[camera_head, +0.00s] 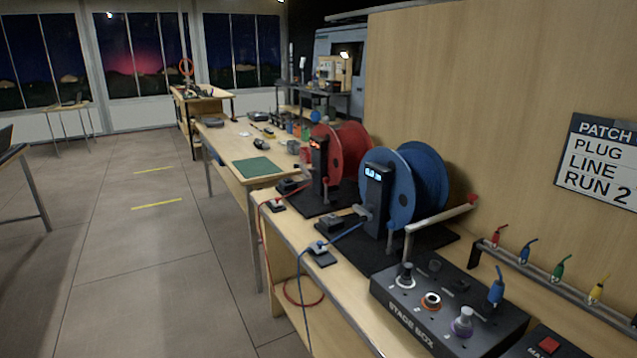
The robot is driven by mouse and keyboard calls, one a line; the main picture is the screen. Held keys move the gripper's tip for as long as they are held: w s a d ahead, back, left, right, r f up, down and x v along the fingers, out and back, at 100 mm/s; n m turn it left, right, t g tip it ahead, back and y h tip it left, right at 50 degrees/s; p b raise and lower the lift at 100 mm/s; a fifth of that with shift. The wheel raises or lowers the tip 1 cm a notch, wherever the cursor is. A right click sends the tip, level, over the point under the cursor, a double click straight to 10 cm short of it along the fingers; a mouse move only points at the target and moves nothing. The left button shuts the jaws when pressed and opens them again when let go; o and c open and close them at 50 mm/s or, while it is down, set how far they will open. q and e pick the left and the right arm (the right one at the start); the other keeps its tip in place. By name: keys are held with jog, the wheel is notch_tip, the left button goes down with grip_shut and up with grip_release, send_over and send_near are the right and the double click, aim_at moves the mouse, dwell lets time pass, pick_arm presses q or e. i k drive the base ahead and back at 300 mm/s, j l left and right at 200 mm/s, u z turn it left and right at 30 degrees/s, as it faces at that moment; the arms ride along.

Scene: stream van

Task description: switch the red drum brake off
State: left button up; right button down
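The red drum (352,146) stands on a dark base plate on the bench, behind the blue drum (428,178). A black post with a small red-lit display (318,152) stands at its left side. The blue drum hides part of the red drum's right side. Neither of my grippers is in view.
A stage box (448,305) with knobs fills the near bench. A pale bar with a red end (440,216) reaches out before the blue drum. Red cable (268,240) and blue cable (304,300) hang off the bench edge.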

aim_at(325, 180)
jog(key=i+j+z, duration=0.1)
jog(key=i+j, duration=0.2)
jog(key=i+j+z, duration=0.1)
jog(key=i+j, duration=0.15)
jog(key=j, duration=0.3)
jog(key=i+j+z, duration=0.15)
jog(key=j, duration=0.3)
jog(key=i+j+z, duration=0.1)
jog(key=i+j, duration=0.25)
jog(key=j, duration=0.15)
jog(key=i+j+z, duration=0.1)
jog(key=j, duration=0.4)
jog(key=i+j+z, duration=0.1)
jog(key=i+j, duration=0.2)
jog(key=j, duration=0.2)
jog(key=i+j+z, duration=0.15)
jog(key=j, duration=0.4)
jog(key=i+j+z, duration=0.1)
jog(key=j, duration=0.45)
jog(key=i, duration=0.1)
